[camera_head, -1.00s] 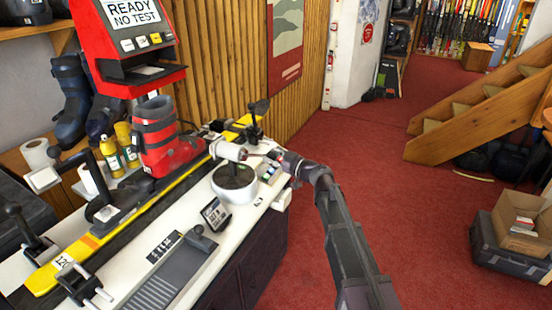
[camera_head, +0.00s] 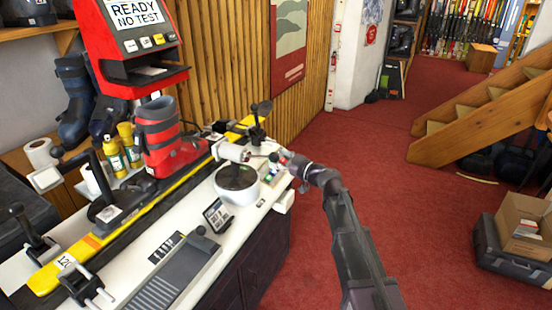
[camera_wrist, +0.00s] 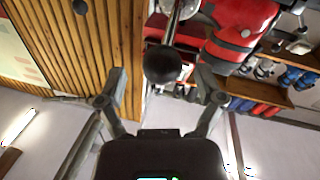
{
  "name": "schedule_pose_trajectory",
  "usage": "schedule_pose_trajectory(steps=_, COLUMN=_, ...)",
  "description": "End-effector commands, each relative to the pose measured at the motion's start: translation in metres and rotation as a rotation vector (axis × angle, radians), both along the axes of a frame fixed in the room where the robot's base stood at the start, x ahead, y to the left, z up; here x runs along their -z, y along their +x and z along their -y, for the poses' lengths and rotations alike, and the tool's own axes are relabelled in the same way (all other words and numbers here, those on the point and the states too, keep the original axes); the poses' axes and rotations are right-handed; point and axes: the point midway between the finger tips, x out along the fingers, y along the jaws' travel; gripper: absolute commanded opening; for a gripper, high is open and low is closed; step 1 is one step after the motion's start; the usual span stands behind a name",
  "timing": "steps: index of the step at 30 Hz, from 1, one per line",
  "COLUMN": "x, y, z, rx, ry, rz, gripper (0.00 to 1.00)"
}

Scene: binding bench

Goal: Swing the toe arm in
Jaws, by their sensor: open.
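The tester on the bench has a white cylindrical head (camera_head: 233,152) above a round dark-topped base (camera_head: 237,178). I cannot tell for sure which part is the toe arm. In the wrist view a black ball knob (camera_wrist: 162,66) on a shiny metal rod (camera_wrist: 173,25) shows between my two fingers. My gripper (camera_wrist: 162,88) is open, with a gap on both sides of the knob. In the head view my gripper (camera_head: 284,160) is small at the bench's right edge, right of the white head. A red boot (camera_head: 165,140) stands upright on the yellow ski (camera_head: 125,228).
A red display machine (camera_head: 135,45) reads "READY NO TEST". A small black meter (camera_head: 217,215) and a grey tray (camera_head: 170,280) lie on the white bench top. Yellow bottles (camera_head: 113,153) stand behind the ski. Red carpet (camera_head: 430,220) is open to the right.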

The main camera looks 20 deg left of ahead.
Motion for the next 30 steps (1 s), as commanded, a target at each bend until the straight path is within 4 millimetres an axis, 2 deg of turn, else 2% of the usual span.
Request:
schedule_pose_trajectory(steps=12, x=0.000, y=-0.022, z=0.064, rx=0.003, ry=0.000, rz=0.000, gripper=0.87)
schedule_pose_trajectory(steps=18, x=0.000, y=-0.028, z=0.086, rx=0.002, ry=0.000, rz=0.000, gripper=0.87)
schedule_pose_trajectory(steps=24, x=0.000, y=-0.031, z=0.095, rx=0.000, ry=0.000, rz=0.000, gripper=0.87)
schedule_pose_trajectory(steps=30, x=0.000, y=-0.031, z=0.096, rx=0.000, ry=0.000, rz=0.000, gripper=0.87)
